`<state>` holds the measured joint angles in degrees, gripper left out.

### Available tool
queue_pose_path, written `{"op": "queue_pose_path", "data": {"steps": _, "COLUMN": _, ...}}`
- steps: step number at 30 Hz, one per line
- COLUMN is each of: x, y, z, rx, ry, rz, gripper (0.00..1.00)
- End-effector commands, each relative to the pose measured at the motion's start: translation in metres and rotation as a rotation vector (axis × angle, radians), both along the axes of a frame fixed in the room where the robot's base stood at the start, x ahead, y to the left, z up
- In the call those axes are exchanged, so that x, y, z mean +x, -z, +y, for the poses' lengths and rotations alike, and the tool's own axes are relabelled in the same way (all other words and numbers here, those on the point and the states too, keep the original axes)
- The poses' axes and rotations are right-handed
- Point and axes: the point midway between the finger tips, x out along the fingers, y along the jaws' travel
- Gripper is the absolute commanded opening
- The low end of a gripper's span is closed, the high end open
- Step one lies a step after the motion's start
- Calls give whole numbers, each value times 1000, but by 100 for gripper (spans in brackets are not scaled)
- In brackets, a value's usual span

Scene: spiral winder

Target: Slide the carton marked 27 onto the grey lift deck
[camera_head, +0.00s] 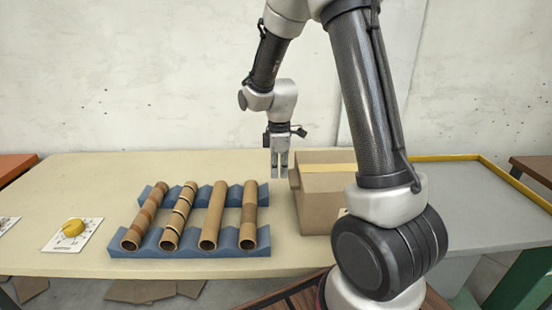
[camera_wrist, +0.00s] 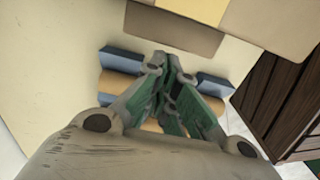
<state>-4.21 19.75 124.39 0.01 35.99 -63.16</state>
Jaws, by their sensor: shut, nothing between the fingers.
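A brown carton (camera_head: 318,212) with yellow tape across its top sits on the beige table, left of the grey lift deck (camera_head: 470,195). My arm covers its right part. A sliver of pale label shows beside the arm, but no number is readable. My gripper (camera_head: 280,174) points down just left of the carton's upper left edge, with its fingers shut and empty. I cannot tell whether it touches the carton. In the wrist view the shut fingers (camera_wrist: 172,66) are below the carton's side (camera_wrist: 172,36), with a strip of table between in the picture.
A blue cradle (camera_head: 180,248) holding several cardboard tubes (camera_head: 215,215) lies left of the carton. A yellow rim (camera_head: 445,157) edges the deck's back and right sides. The deck's visible surface is clear.

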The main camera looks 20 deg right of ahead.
Motion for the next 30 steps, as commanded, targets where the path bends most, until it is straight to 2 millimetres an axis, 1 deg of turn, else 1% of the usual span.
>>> {"op": "queue_pose_path", "data": {"steps": 1, "x": -3, "y": -2, "z": -9, "rx": 1, "ry": 5, "rz": -4, "gripper": 0}}
{"op": "queue_pose_path", "data": {"steps": 6, "x": -9, "y": -2, "z": -24, "rx": 1, "ry": 3, "rz": -4, "gripper": 0}}
{"op": "queue_pose_path", "data": {"steps": 10, "x": -11, "y": -2, "z": -27, "rx": 1, "ry": 1, "rz": -4, "gripper": 0}}
{"op": "queue_pose_path", "data": {"steps": 19, "x": -11, "y": -2, "z": -28, "rx": 1, "ry": 1, "rz": -3, "gripper": 0}}
{"op": "queue_pose_path", "data": {"steps": 21, "x": -13, "y": -2, "z": -32, "rx": 0, "ry": 2, "rz": -2, "gripper": 0}}
{"op": "queue_pose_path", "data": {"steps": 23, "x": -16, "y": -2, "z": -40, "rx": 0, "ry": 6, "rz": -2, "gripper": 0}}
{"op": "queue_pose_path", "data": {"steps": 26, "x": -26, "y": -2, "z": -63, "rx": 0, "ry": 8, "rz": -1, "gripper": 0}}
{"op": "queue_pose_path", "data": {"steps": 30, "x": -42, "y": -2, "z": -102, "rx": 0, "ry": 10, "rz": -1, "gripper": 0}}
